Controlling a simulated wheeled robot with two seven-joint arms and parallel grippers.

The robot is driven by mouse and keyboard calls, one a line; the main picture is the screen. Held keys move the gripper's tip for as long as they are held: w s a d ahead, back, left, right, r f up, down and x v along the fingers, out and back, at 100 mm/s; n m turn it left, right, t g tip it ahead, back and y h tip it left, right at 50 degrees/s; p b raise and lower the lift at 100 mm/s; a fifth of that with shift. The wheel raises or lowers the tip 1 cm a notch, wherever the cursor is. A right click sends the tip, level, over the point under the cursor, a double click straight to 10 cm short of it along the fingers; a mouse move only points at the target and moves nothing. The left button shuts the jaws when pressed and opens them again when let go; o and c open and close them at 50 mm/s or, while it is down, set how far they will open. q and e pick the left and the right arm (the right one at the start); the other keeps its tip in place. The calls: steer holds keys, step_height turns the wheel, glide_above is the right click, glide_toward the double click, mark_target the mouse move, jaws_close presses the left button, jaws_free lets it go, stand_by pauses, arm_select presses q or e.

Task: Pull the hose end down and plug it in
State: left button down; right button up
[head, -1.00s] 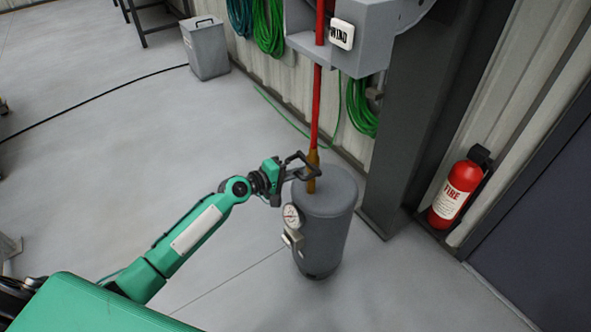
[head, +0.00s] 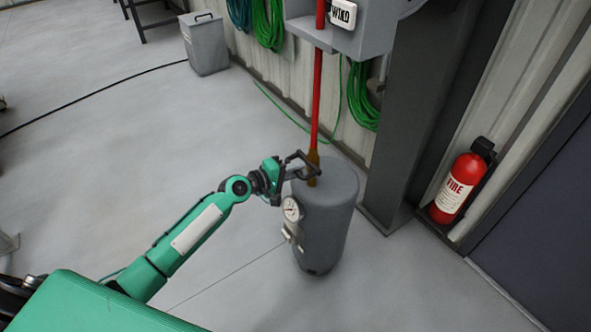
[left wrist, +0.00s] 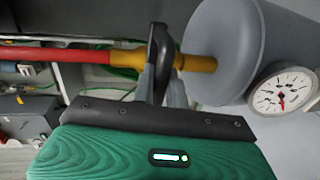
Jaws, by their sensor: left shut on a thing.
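The red hose (head: 316,95) hangs from the grey reel housing and runs down to a brass end fitting (head: 313,168). My left gripper (head: 303,166) is shut on the brass hose end, just above or in front of the grey tank's top. In the left wrist view the brass end (left wrist: 200,63) passes through the jaws (left wrist: 160,65), with the red hose (left wrist: 60,54) to the left. Its tip points at the grey tank (left wrist: 228,45). The tank (head: 328,220) stands upright with a dial gauge (head: 292,209) on its side. I cannot tell whether the tip touches the tank. My right gripper is not in view.
The reel housing (head: 352,35) with a white label is on a dark column (head: 410,120). Coiled green hoses (head: 268,22) hang on the wall. A red fire extinguisher (head: 460,182) stands at the right. A grey bin (head: 206,45) is at the back. The floor left of the tank is clear.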

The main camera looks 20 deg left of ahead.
arm_select(q)
steer(key=c, duration=1.5)
jaws_free()
steer(key=shift+f, duration=0.1)
